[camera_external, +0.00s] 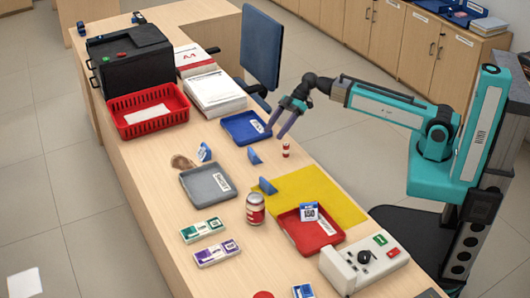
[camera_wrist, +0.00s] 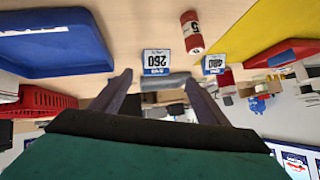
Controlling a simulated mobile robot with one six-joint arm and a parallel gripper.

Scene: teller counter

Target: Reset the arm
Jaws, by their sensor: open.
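My gripper (camera_external: 292,116) is open and empty. It hangs above the counter's right edge, beside the blue tray (camera_external: 246,127). In the wrist view its two fingers (camera_wrist: 157,93) stand apart with nothing between them. My arm reaches left from its column at the right.
Small numbered signs stand nearby. A blue chair (camera_external: 262,45) stands behind the counter.

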